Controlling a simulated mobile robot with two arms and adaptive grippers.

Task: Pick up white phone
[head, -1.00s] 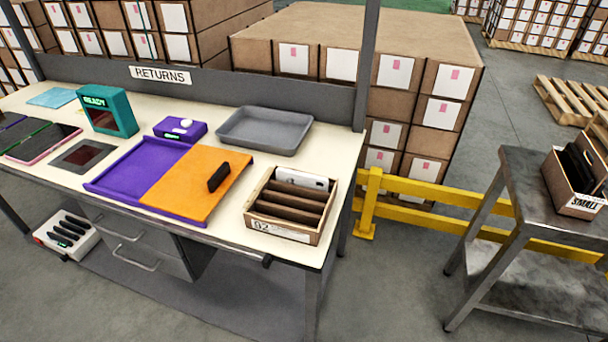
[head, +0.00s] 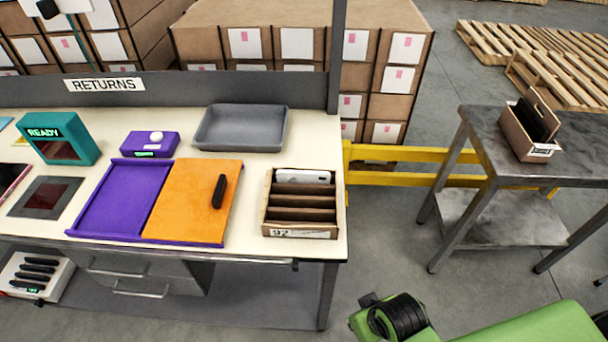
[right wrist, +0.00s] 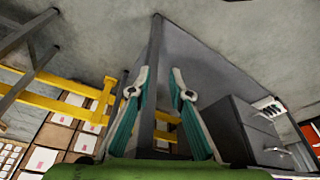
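The white phone (head: 303,177) stands in the rear slot of a slotted cardboard carton (head: 300,232) at the right end of the returns table; only its upper part shows. In the right wrist view my right gripper (right wrist: 160,82) is open, its two teal-padded fingers apart with nothing between them. It points toward the table's leg and drawers from a distance. In the head view my green right arm (head: 540,325) comes in at the bottom right, well short of the carton. My left gripper is not in view.
The returns table (head: 270,160) also holds a grey tray (head: 240,128), a purple and orange case (head: 195,200), a purple button box (head: 150,143) and a teal READY device (head: 60,138). A yellow rail (head: 400,153) and a metal side table (head: 475,135) stand to the right.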

